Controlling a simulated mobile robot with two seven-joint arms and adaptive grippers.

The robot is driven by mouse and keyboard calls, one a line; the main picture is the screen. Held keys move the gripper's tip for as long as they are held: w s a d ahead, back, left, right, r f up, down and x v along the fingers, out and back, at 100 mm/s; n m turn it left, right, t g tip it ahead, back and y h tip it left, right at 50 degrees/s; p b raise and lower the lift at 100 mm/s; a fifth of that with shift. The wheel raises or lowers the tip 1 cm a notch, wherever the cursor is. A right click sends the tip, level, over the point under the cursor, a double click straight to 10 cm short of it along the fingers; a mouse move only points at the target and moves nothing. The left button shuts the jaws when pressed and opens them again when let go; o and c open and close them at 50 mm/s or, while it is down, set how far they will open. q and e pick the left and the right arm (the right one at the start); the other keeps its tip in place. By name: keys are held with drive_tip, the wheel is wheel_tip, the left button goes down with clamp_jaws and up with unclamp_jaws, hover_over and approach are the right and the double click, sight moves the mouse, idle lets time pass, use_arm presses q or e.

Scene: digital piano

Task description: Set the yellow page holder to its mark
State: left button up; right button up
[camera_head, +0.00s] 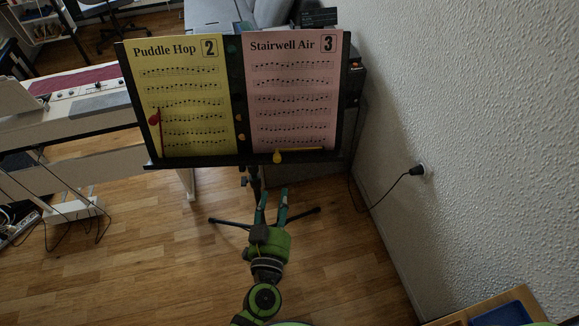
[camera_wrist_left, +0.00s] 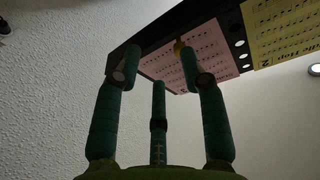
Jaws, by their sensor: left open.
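The yellow page holder (camera_head: 277,157) is at the lower edge of the music stand (camera_head: 200,163). Its yellow knob is at the ledge, and a thin bar seems to lie nearly flat to the right along the foot of the pink sheet (camera_head: 293,90). My left gripper (camera_head: 272,198) is open and empty, below and in front of the ledge, fingers pointing toward the stand. In the left wrist view the yellow knob (camera_wrist_left: 178,46) shows just beyond one fingertip, apart from the jaws' middle. Which spot is the holder's mark, I cannot tell.
A red page holder (camera_head: 154,117) stands on the yellow sheet (camera_head: 182,95). Round spots line the stand's middle strip. The stand's tripod (camera_head: 305,213) is on the floor. A piano (camera_head: 75,115) is at left; a white wall (camera_head: 480,130) with a plugged cable is at right.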

sight(277, 161)
use_arm(q)
drive_tip(key=shift+n+t+y, duration=0.4)
drive_tip(key=shift+y, duration=0.1)
drive_tip(key=w+r, duration=0.1)
drive_tip(key=w, duration=0.1)
drive_tip(key=w+r, duration=0.1)
drive_tip(key=w, duration=0.2)
drive_tip(key=w+r, duration=0.1)
drive_tip(key=w, duration=0.1)
drive_tip(key=shift+w+d+r, duration=0.25)
drive_tip(key=shift+w+r, duration=0.05)
drive_tip(key=shift+r, duration=0.05)
clamp_jaws()
